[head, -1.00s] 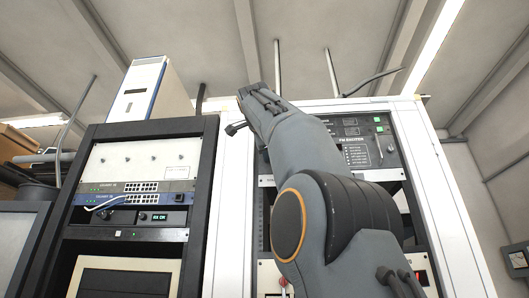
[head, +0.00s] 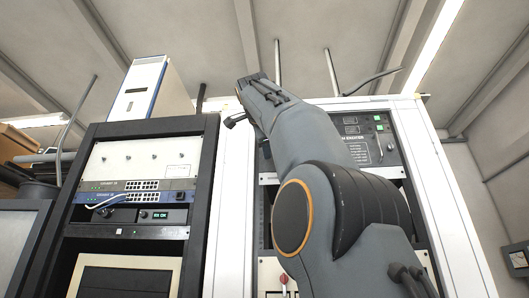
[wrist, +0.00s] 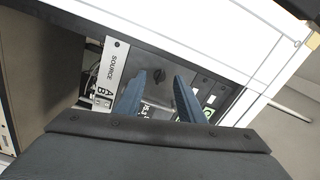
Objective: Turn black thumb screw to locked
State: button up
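In the wrist view, a small black knob, which looks like the black thumb screw (wrist: 159,75), sits on a dark grey panel. It lies just beyond and between the tips of my gripper (wrist: 161,82). The two blue-grey fingers are apart, with nothing seen between them. I cannot tell whether they touch the panel, nor read the screw's lock position. In the head view, my gripper (head: 235,120) shows only in part at the rack's upper left, behind my arm. The screw is hidden in that view.
A white SOURCE label strip (wrist: 112,66) borders the panel at left. In the head view, the exciter panel (head: 378,150) is partly covered by my arm. A black rack (head: 208,160) stands left of the white-framed rack (head: 232,200). A red knob (head: 284,280) sits low behind my arm.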

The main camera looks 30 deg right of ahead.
jog(key=b+v, duration=0.1)
jog(key=v, duration=0.4)
jog(key=shift+s+a, duration=0.15)
dwell(0.3)
